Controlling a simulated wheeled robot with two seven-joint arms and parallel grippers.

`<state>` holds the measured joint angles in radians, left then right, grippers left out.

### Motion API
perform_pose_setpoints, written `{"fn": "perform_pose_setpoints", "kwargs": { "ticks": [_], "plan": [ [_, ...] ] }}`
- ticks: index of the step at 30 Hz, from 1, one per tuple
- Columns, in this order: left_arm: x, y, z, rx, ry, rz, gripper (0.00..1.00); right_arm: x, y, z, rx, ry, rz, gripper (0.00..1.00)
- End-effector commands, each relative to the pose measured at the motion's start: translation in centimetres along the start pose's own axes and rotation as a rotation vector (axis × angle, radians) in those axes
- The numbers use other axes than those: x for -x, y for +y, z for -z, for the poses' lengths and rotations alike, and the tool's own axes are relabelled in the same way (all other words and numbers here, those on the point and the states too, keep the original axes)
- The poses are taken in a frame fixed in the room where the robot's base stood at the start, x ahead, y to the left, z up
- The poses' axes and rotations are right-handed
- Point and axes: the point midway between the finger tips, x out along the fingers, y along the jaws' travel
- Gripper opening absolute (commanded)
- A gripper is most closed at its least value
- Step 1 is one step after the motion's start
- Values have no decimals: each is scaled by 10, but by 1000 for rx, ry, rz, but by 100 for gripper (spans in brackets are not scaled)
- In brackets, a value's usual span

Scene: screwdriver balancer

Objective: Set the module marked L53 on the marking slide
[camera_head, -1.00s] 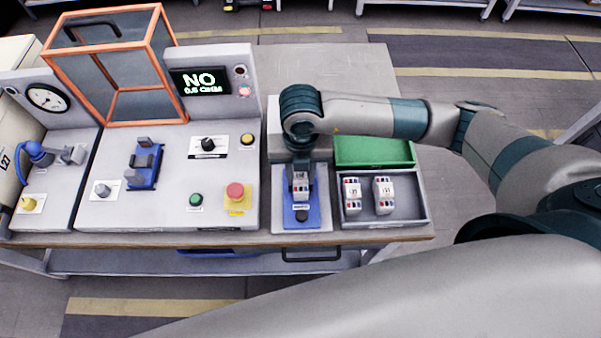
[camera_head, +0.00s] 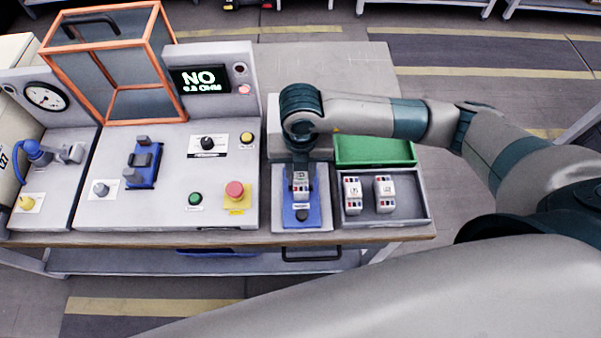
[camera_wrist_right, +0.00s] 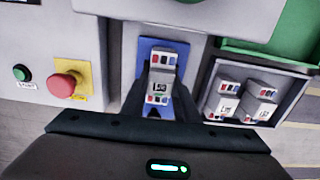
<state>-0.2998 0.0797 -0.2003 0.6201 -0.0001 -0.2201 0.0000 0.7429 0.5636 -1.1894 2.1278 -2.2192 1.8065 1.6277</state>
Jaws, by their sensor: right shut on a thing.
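The white module (camera_wrist_right: 159,80) has red and blue terminals and a label that looks like L53 in the right wrist view. It also shows in the head view (camera_head: 301,181), under my right wrist. My right gripper (camera_wrist_right: 158,92) is shut on it. The module is at the blue marking slide (camera_head: 288,214), which has a dark knob at its front. Whether the module touches the slide or hovers just above it, I cannot tell. My left gripper is not in view.
A grey tray (camera_head: 425,199) right of the slide holds two more modules (camera_head: 353,193) (camera_head: 384,193). A green bin (camera_head: 373,151) lies behind it. Left are a test panel with a red stop button (camera_head: 234,190), a blue fixture (camera_head: 142,165) and an orange-framed guard (camera_head: 165,60).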

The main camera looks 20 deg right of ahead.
Motion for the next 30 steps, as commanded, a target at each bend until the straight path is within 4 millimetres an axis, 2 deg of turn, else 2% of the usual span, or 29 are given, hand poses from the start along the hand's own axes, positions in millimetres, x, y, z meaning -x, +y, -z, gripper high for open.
{"fn": "perform_pose_setpoints", "kwargs": {
  "ticks": [10,11,13,14,24,30],
  "plan": [
    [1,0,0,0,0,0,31,4,1,-2,0,-5,-4,0],
    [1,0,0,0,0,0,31,4,1,-2,0,-5,-4,30],
    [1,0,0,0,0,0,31,3,1,-2,0,-5,-4,47],
    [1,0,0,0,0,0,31,3,1,-2,0,-5,-4,49],
    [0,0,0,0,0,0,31,2,0,-1,0,-2,-2,49],
    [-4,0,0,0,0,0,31,13,1,-2,-1,-4,-3,49]
  ]
}}
